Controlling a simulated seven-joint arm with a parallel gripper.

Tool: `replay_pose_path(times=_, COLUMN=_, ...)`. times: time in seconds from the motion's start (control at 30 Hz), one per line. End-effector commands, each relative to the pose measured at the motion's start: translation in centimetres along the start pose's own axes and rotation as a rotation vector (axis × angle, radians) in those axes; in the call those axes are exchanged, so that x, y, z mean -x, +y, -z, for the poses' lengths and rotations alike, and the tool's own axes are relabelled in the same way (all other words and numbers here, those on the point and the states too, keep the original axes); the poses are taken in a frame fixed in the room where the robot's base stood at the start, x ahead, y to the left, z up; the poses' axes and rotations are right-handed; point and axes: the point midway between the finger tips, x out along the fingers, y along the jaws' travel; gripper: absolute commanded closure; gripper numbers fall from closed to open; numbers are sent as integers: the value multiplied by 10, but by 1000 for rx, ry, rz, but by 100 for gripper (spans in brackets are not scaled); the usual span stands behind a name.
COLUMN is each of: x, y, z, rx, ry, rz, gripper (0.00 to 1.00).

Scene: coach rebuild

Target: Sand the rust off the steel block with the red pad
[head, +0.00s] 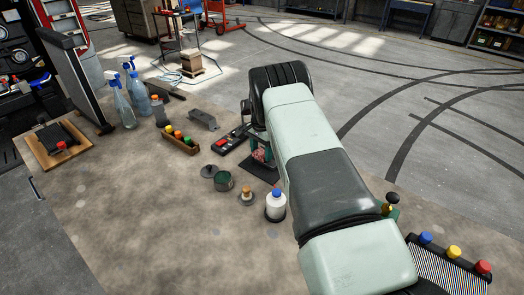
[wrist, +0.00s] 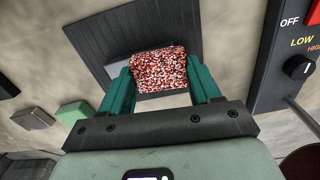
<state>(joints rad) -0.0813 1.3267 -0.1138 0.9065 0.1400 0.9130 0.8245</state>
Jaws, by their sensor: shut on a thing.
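My gripper (wrist: 160,82) is shut on the red pad (wrist: 160,70), a speckled red and white block held between its two teal fingers in the wrist view. The pad is over a dark ribbed mat (wrist: 88,42). A thin grey edge shows just behind the pad; it may be the steel block, but the pad hides most of it. I cannot tell whether the pad touches it, and no rust shows. In the head view my gripper (head: 262,154) is low over the mat, partly hidden by my arm.
In the wrist view, a control box (wrist: 290,50) with a knob stands close right; a green block (wrist: 74,113) and grey block (wrist: 32,118) lie left. The front left floor is clear.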

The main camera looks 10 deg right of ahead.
Motion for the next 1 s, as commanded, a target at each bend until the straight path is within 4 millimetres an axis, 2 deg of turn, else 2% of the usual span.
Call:
replay_pose_path(times=0.63, x=-1, y=62, z=5, rx=-1, ry=-3, rz=-5, gripper=66)
replay_pose_path(times=0.7, x=7, y=59, z=6, rx=1, ry=0, rz=-2, gripper=66)
replay_pose_path(times=0.77, x=24, y=59, z=6, rx=1, ry=1, rz=0, gripper=66)
replay_pose_path(times=1.0, x=43, y=59, z=5, rx=1, ry=-1, rz=-2, gripper=66)
